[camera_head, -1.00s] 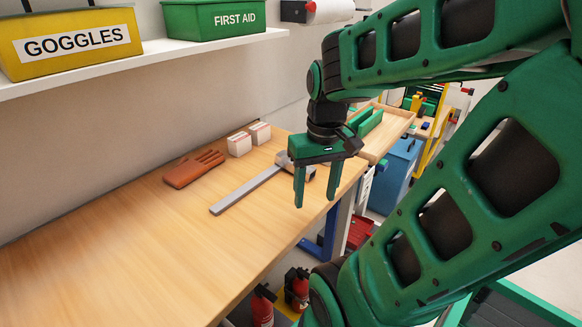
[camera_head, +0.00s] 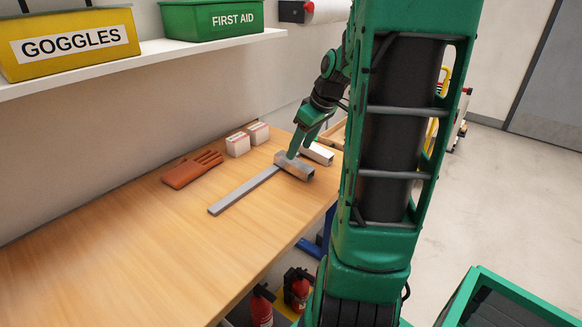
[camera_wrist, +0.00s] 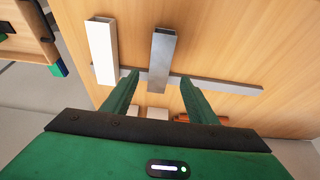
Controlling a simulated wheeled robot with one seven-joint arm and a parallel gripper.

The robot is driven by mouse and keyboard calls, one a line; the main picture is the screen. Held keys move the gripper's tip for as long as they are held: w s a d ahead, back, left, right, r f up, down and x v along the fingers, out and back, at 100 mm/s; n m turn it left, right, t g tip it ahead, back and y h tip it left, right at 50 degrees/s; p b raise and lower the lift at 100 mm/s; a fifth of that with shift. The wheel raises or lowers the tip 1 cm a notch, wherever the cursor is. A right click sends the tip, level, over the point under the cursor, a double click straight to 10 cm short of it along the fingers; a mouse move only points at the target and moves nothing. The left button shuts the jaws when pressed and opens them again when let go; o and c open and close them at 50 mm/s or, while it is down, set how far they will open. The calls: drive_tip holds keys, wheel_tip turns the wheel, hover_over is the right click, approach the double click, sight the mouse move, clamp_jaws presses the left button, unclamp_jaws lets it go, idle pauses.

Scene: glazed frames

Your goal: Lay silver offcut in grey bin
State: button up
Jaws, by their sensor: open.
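Two square hollow metal offcuts lie on the wooden bench. The darker grey one (camera_head: 297,168) lies across a flat metal bar (camera_head: 240,194); it also shows in the wrist view (camera_wrist: 160,62). The brighter, silvery-white one (camera_head: 319,154) lies farther back; in the wrist view it is on the left (camera_wrist: 102,52). My gripper (camera_head: 295,155) is open and empty above the darker offcut. In the wrist view its fingertips (camera_wrist: 160,80) appear on either side of that offcut's near end; the remaining height is unclear. I cannot make out a grey bin.
An orange-brown glove (camera_head: 193,169) and two small white boxes (camera_head: 248,139) lie near the wall. A wooden tray (camera_head: 333,134) is partly hidden behind my arm. A shelf (camera_head: 150,58) overhangs the bench. The bench's left front is clear.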

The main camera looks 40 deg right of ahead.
sight(294, 161)
drive_tip(key=shift+x, duration=3.9)
drive_tip(key=shift+c, duration=0.3)
drive_tip(key=shift+d, duration=0.1)
drive_tip(key=c, duration=1.2)
drive_tip(key=shift+c, duration=0.2)
drive_tip(key=shift+r, duration=0.5)
drive_tip(key=r, duration=0.2)
drive_tip(key=a+r, duration=0.1)
drive_tip(key=shift+a+r, duration=0.1)
drive_tip(key=shift+r, duration=0.3)
drive_tip(key=a+r, duration=0.6)
drive_tip(key=a, duration=0.4)
drive_tip(key=shift+w+a, duration=0.25)
drive_tip(key=shift+w, duration=0.25)
